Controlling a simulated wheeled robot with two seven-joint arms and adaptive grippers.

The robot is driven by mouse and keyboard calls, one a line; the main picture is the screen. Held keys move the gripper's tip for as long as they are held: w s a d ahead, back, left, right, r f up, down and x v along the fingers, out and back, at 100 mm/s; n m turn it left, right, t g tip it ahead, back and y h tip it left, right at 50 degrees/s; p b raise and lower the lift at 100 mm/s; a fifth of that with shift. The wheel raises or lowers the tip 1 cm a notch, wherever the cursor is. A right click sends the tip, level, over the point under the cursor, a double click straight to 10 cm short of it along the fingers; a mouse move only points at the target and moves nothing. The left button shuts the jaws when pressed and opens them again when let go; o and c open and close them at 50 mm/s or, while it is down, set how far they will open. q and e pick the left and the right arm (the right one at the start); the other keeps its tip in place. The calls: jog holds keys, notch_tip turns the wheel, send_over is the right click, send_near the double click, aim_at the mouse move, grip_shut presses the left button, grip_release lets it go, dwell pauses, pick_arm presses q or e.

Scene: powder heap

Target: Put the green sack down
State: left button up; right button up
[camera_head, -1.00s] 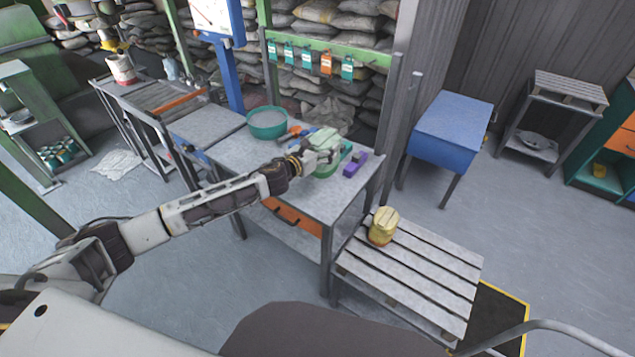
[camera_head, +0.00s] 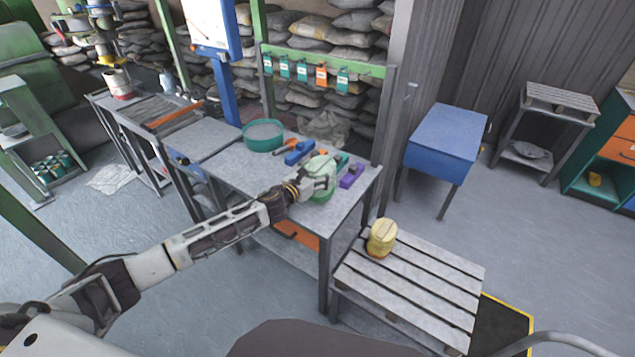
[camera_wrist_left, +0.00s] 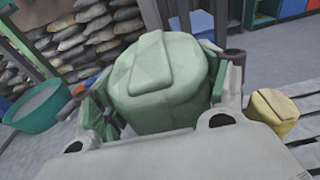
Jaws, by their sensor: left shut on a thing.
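The green sack (camera_wrist_left: 165,80) fills the middle of the left wrist view, pale green and rounded, between the two fingers. My left gripper (camera_head: 322,178) is shut on the green sack (camera_head: 325,192) over the right end of the grey workbench (camera_head: 240,170) in the head view. The sack is partly hidden by the gripper. I cannot tell whether its underside touches the bench top. My right gripper is not in view.
A teal bowl (camera_head: 264,136), a blue tool (camera_head: 299,153) and a purple block (camera_head: 351,176) are on the bench near the sack. A yellow sack (camera_head: 382,238) stands on a slatted pallet table (camera_head: 420,290) at right. The bench's front middle is clear.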

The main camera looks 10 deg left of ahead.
pick_arm(q)
jog(key=shift+f, duration=0.2)
jog(key=shift+f+b, duration=0.65)
jog(key=shift+f, duration=0.85)
jog(key=o, duration=1.7)
jog(key=shift+f, duration=0.2)
jog(key=o, duration=0.4)
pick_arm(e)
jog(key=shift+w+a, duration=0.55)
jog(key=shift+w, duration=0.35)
pick_arm(q)
jog(key=shift+s+a, duration=0.1)
jog(key=shift+s, duration=0.1)
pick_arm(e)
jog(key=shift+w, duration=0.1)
